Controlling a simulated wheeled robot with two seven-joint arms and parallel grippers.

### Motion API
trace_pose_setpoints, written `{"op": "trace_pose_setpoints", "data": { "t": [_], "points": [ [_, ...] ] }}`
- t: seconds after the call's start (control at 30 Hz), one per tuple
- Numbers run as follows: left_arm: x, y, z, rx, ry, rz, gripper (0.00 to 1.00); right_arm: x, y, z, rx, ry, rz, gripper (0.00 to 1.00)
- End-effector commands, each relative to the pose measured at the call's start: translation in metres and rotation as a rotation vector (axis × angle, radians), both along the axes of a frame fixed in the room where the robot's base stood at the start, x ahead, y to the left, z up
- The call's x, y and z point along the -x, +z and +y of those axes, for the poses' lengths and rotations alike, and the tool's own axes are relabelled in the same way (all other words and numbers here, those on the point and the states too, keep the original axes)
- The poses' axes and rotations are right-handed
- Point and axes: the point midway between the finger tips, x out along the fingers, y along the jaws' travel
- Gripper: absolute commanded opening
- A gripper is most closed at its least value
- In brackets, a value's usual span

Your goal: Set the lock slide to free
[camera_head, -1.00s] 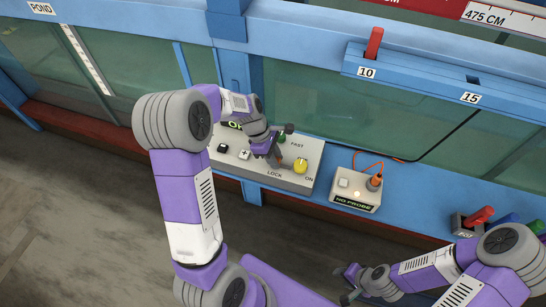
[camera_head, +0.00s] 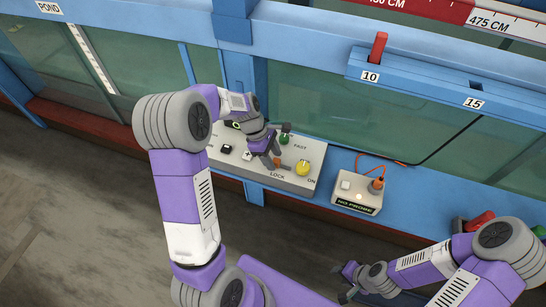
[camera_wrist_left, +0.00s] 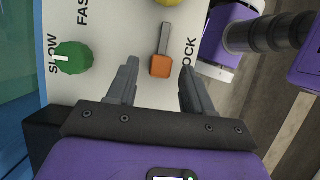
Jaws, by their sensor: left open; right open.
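The lock slide is an orange block (camera_wrist_left: 160,66) at the near end of a short grey slot (camera_wrist_left: 164,38), with the word LOCK beside it in the left wrist view. In the head view, it shows partly (camera_head: 283,163) behind my left gripper on the pale console (camera_head: 305,187). My left gripper (camera_wrist_left: 158,68) is open, with one finger on each side of the block, and no clear contact shows. How far the fingertips are above the panel is hard to tell. My right gripper (camera_head: 347,283) is open and empty at the lower right, away from the console.
A green knob (camera_wrist_left: 73,57) marked SLOW and FAST lies beside one left finger. A yellow knob (camera_head: 303,168) sits near ON. A grey NO PROBE box (camera_head: 357,193) with an orange cable stands to the right. Glass panels are behind the blue ledge.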

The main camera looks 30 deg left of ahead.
Motion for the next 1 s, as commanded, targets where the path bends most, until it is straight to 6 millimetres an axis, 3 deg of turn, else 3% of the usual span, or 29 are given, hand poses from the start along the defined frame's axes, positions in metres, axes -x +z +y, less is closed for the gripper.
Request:
{"op": "trace_pose_setpoints", "data": {
  "t": [0.2,0.4,1.0],
  "points": [
    [0.001,0.037,0.015,-0.003,0.0,-0.006,0.51,0.0,0.008,0.0,0.0,0.0,0.0,0.43],
    [0.003,0.058,0.024,-0.003,0.002,-0.003,0.51,0.0,0.011,0.0,0.0,0.0,0.0,0.43],
    [0.004,0.062,0.026,-0.001,0.002,-0.001,0.51,0.0,0.012,0.0,0.0,0.0,0.0,0.43]
  ]
}}
